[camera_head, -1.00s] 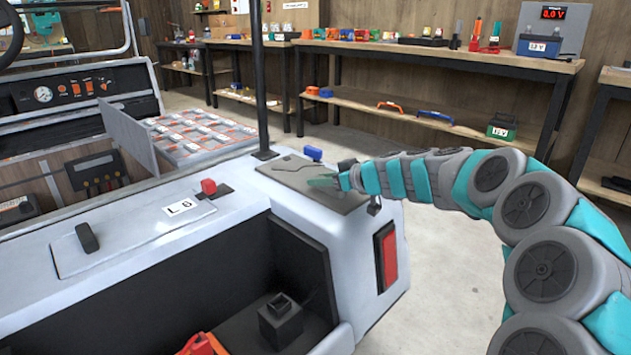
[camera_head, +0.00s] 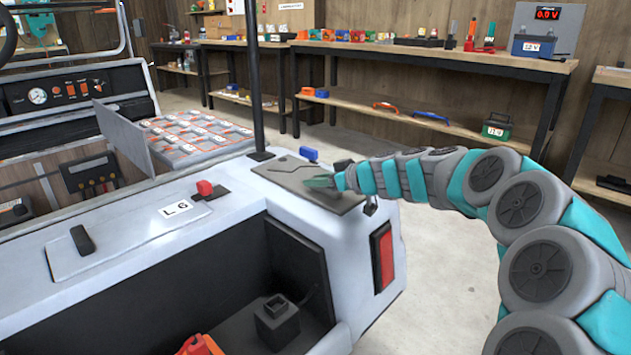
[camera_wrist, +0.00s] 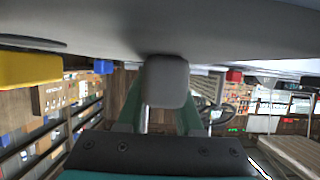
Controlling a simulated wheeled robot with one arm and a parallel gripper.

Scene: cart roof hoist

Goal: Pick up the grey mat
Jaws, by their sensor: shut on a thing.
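The grey mat (camera_head: 290,175) lies flat on the near right corner of the white cart's top (camera_head: 235,195). My gripper (camera_head: 322,182) is low over the right part of the mat, coming in from the right. In the wrist view, a grey rounded tab (camera_wrist: 165,82) sits between my two green fingers (camera_wrist: 160,112), which are shut on it. It appears to be part of the mat. The fingertips are partly hidden behind this tab. The mat shows no clear gap above the cart top.
A blue knob (camera_head: 309,153) stands at the mat's far edge, and a black post (camera_head: 254,80) rises at its back left corner. A red switch (camera_head: 205,188) is to the left. A yellow block (camera_wrist: 28,70) shows in the wrist view. Open floor lies behind the arm.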

